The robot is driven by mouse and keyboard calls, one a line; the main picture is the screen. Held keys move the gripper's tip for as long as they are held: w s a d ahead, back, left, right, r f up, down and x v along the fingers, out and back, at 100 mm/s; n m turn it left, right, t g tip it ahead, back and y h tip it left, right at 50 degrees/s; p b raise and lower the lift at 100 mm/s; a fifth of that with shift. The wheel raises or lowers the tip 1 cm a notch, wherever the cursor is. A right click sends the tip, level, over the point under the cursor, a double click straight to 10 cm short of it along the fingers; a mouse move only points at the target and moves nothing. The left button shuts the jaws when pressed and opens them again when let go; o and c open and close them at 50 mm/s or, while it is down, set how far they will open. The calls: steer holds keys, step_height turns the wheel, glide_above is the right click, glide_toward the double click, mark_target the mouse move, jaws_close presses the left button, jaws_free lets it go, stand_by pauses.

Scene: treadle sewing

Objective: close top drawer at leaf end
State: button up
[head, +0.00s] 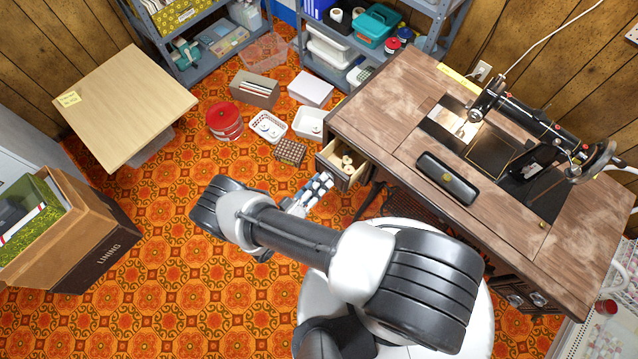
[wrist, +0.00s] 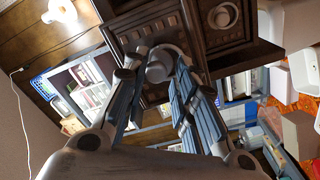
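The top drawer (head: 343,167) at the leaf end of the wooden sewing table (head: 405,95) stands pulled out, with pale spools (head: 347,163) inside. My gripper (head: 318,187) is low in front of the drawer's face. In the wrist view the dark carved drawer front (wrist: 125,38) fills the upper middle, and its round pull (wrist: 160,65) lies between the tips of my gripper (wrist: 162,60). The fingers converge on both sides of the pull and appear to hold it. The exact contact is partly hidden.
A second carved front with a round pull (wrist: 222,17) is beside it in the wrist view. A brown woven box (head: 290,152), white trays (head: 268,127) and a red tin (head: 224,121) lie on the floor near the drawer. A black case (head: 447,178) lies on the tabletop.

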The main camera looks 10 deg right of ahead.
steer(key=shift+s+a+r, duration=0.1)
steer(key=shift+s+r, duration=0.1)
steer(key=shift+s, duration=0.05)
stand_by(0.3)
steer(key=b+v, duration=0.3)
steer(key=v, duration=1.7)
stand_by(1.0)
steer(key=shift+w, duration=0.1)
stand_by(0.5)
